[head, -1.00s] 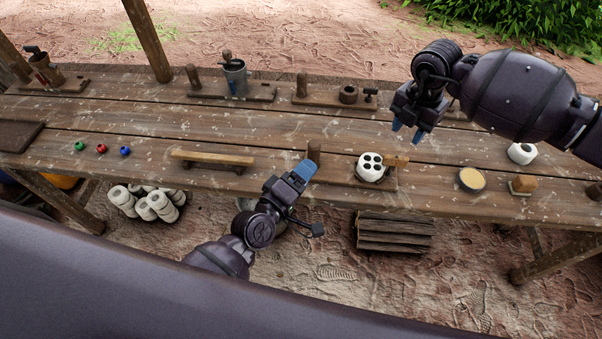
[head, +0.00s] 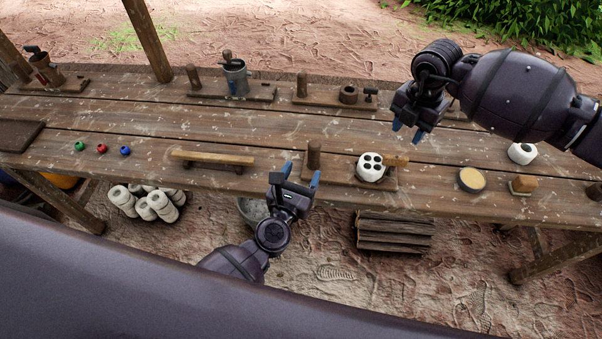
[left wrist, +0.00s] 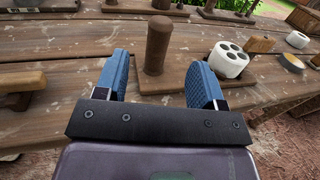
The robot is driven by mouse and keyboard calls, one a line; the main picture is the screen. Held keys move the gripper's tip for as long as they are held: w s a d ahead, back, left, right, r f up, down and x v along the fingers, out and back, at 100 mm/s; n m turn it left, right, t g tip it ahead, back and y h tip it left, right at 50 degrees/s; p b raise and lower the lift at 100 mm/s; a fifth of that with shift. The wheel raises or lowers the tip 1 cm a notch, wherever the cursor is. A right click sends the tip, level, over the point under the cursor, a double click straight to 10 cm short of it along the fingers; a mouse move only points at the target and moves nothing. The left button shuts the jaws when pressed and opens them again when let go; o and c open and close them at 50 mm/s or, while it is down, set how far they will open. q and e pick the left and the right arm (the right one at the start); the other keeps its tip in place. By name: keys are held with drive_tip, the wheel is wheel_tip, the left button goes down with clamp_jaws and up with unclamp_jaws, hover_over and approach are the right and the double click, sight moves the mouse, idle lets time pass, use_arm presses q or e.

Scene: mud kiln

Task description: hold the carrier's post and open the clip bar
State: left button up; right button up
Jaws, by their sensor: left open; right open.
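The carrier is a flat wooden base (head: 343,173) near the front edge of the bench. Its upright wooden post (head: 314,154) stands at the left end. A white cylinder with several round holes (head: 370,167) sits on it, with a light wooden clip bar (head: 396,161) at the cylinder's right side. My left gripper (head: 301,173) is open and empty in front of the post. In the left wrist view the post (left wrist: 157,45) shows between the blue fingers, beyond their tips or partly between them; I cannot tell which. My right gripper (head: 407,130) is open and empty, behind and right of the carrier.
A wooden bar on a stand (head: 212,158) lies left of the carrier. A round yellow-topped dish (head: 471,180) and another white piece (head: 522,153) are to the right. Other posts and a metal cup (head: 236,78) line the back. The bench middle is mostly clear.

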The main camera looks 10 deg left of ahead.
sight(317, 142)
use_arm(q)
drive_tip(key=shift+w+d, duration=0.25)
drive_tip(key=shift+w, duration=1.55)
drive_tip(key=shift+w+d, duration=0.25)
drive_tip(key=shift+w, duration=1.5)
drive_tip(key=shift+w+d, duration=0.25)
drive_tip(key=shift+w, duration=1.55)
drive_tip(key=c, duration=1.1)
